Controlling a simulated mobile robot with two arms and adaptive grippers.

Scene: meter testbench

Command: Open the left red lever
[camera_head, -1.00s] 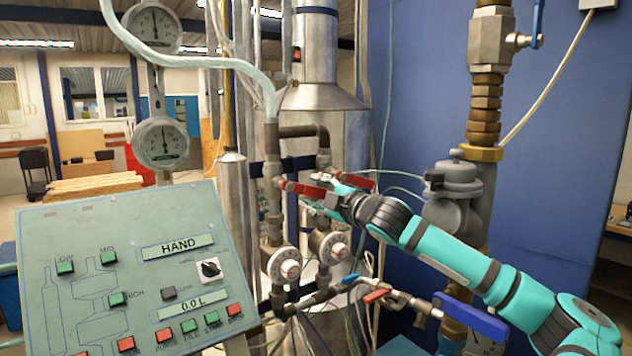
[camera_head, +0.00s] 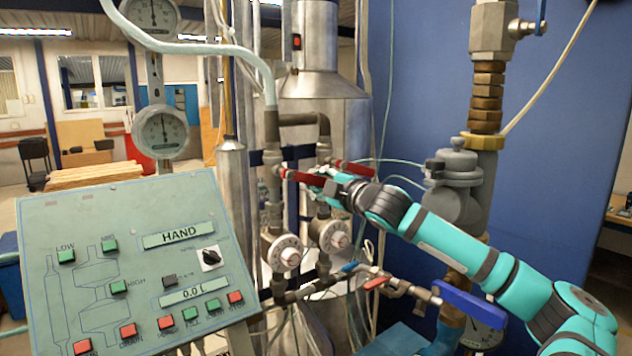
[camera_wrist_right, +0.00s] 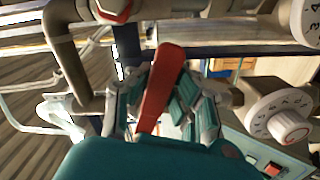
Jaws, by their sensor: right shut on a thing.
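The left red lever (camera_head: 300,176) sits on the left vertical pipe, above a round white dial. Its handle points right, roughly across the pipe. My right gripper (camera_head: 321,180) is at the handle's right end, shut on it. In the right wrist view the red lever (camera_wrist_right: 163,85) runs between the two fingers of my right gripper (camera_wrist_right: 158,100), and its lower end is hidden by the gripper body. A second red lever (camera_head: 355,168) on the right pipe is partly hidden behind my right gripper. My left gripper is not in view.
The sloped control panel (camera_head: 130,215) stands at the front left. White dials (camera_head: 285,252) sit below the levers. A blue-handled valve (camera_head: 470,303) and a thick brass pipe (camera_head: 487,100) are on the right. Thin hoses hang behind the arm.

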